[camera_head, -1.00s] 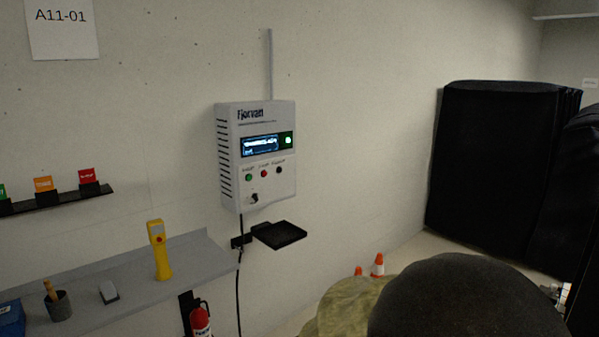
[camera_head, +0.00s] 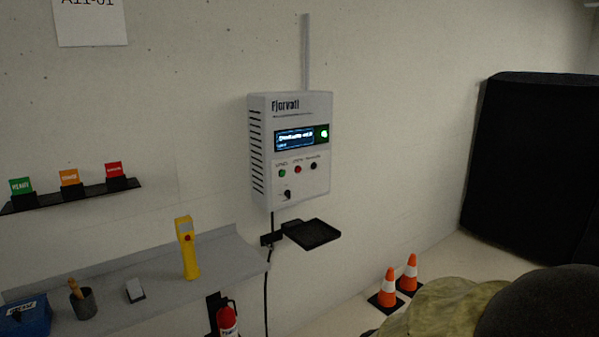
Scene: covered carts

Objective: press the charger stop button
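The charger (camera_head: 291,150) is a pale grey box fixed to the wall, marked "Fjorvatt", with a lit display (camera_head: 295,138) and a green light at the display's right end. Below the display is a row of a green button (camera_head: 282,173), a red button (camera_head: 298,169) and a black button (camera_head: 314,165), under small labels too blurred to read for certain. A dark switch or knob (camera_head: 287,194) sits lower on the front. My gripper is not in view.
A black tray (camera_head: 312,234) juts out below the charger, and a cable hangs beside it. A grey shelf (camera_head: 222,262) holds a yellow handheld device (camera_head: 187,248). Orange cones (camera_head: 389,286) and a red extinguisher (camera_head: 228,321) stand low. A black-covered cart (camera_head: 530,165) stands right.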

